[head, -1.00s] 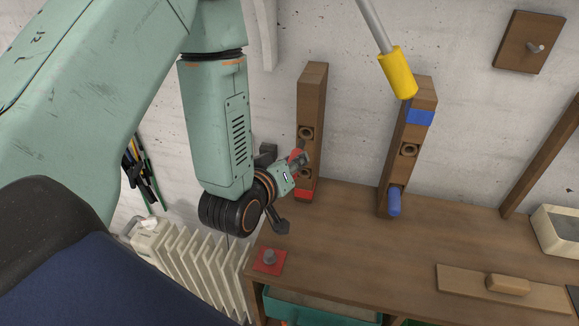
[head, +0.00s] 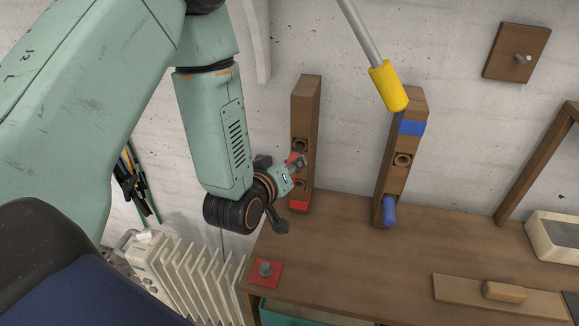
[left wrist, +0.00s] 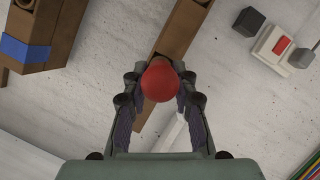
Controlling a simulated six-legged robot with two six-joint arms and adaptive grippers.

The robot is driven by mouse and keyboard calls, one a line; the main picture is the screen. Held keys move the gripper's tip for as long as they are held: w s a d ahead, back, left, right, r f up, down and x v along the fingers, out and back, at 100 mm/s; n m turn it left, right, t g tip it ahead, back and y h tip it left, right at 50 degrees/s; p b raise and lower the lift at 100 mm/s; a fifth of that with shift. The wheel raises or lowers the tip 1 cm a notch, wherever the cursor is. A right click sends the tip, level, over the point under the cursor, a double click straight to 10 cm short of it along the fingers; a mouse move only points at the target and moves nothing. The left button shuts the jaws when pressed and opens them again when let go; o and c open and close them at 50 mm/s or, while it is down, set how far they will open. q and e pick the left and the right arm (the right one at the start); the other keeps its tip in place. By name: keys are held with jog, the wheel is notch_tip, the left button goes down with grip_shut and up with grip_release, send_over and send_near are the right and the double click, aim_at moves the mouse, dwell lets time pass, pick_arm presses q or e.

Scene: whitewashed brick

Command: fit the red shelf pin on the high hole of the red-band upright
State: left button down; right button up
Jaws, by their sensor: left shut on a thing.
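My left gripper (head: 297,163) is shut on the red shelf pin (head: 291,158). In the left wrist view the pin's round red end (left wrist: 160,80) sits between the fingertips. The red-band upright (head: 306,105) stands at the back left of the bench, its red band (head: 300,206) near the foot. Its high hole (head: 300,145) shows just above the gripper, and its low hole (head: 300,184) just below. The gripper is in front of the upright, between the two holes in the picture; whether the pin touches the wood I cannot tell. My right gripper is not in view.
The blue-band upright (head: 397,160) stands to the right, a blue pin (head: 390,212) low on it. A yellow-ended rod (head: 388,85) hangs before its top. A red plate with a grey knob (head: 265,270) lies on the bench's left corner. A radiator (head: 190,270) stands left. Mid-bench is clear.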

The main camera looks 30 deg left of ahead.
aim_at(291, 156)
pick_arm(q)
jog(key=shift+w+a, duration=0.2)
jog(key=shift+w, duration=0.55)
jog(key=shift+w+a, duration=0.2)
jog(key=shift+w, duration=0.5)
jog(key=shift+w+a, duration=0.2)
jog(key=shift+w, duration=0.55)
jog(key=c, duration=1)
grip_release()
jog(key=shift+s, duration=0.1)
jog(key=v, duration=0.7)
jog(key=shift+s+r, duration=0.1)
jog(key=shift+s, duration=0.05)
